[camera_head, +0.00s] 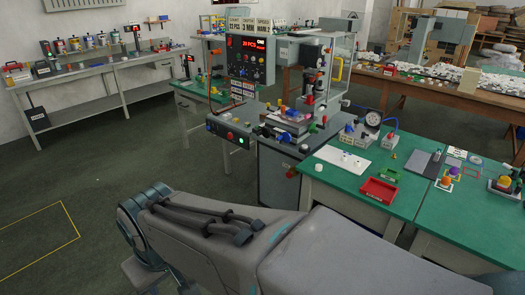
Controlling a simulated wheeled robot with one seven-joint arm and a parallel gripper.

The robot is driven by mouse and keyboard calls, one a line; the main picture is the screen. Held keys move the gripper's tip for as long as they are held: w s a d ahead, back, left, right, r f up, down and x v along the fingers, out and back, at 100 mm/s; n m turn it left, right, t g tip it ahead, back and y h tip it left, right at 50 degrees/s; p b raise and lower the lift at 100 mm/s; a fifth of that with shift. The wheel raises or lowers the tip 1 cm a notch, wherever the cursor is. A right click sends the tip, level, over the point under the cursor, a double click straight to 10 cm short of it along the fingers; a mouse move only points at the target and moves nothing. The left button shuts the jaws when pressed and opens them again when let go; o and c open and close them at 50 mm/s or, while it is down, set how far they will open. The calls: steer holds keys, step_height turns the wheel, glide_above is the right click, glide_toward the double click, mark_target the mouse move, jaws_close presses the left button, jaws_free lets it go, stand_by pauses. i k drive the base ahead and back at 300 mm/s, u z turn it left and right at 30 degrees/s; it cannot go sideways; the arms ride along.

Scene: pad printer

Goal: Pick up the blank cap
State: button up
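Small white caps (345,156) stand on a white sheet (328,153) on the green workbench, right of the pad printer. They are too small for me to tell which of them is a blank cap or whether any carries a print. I cannot make out my gripper. A large grey part of my own body with dark hoses fills the lower middle and hides the floor and part of the bench front. No part of me touches the caps.
The pad printer (300,110) stands left of the caps. A red tray (379,190) lies in front of them, with a pressure gauge (373,118) behind. Purple and orange caps (453,172) stand to the right. The floor at left (70,180) is clear.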

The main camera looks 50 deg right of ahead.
mark_target(318, 168)
steer(key=z, duration=2.85)
steer(key=i, duration=0.95)
steer(key=u, duration=1)
steer(key=i, duration=1)
steer(key=u, duration=0.05)
